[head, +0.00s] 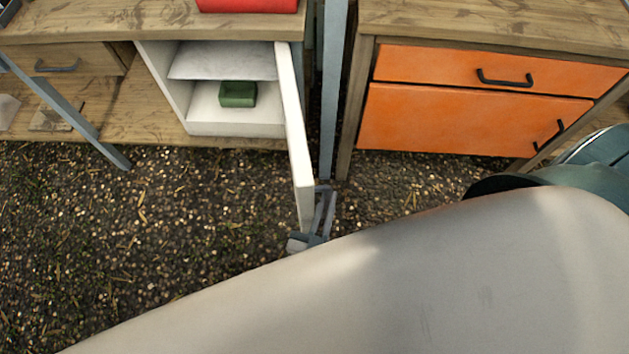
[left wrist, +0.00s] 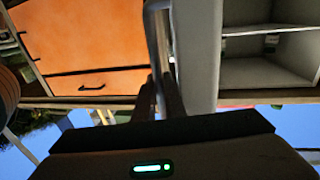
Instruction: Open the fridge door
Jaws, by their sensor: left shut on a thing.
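The white fridge (head: 235,129) stands under the wooden counter at the upper left of the head view. Its door (head: 299,150) stands wide open, swung out toward me and seen nearly edge-on. The fridge interior also shows in the left wrist view (left wrist: 262,74), beside the grey face of the door (left wrist: 199,50). My left gripper (head: 311,238) is at the door's outer edge. In the left wrist view its fingers (left wrist: 166,98) are shut on the grey door handle (left wrist: 153,35). My arm hides part of the gripper. My right gripper is not in view.
A green box (head: 238,94) sits inside the fridge. An orange drawer cabinet (head: 455,117) stands to the right, past a grey post (head: 332,90). A rounded teal object (head: 598,150) is at the right edge. The gravel ground (head: 130,240) left of the door is clear.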

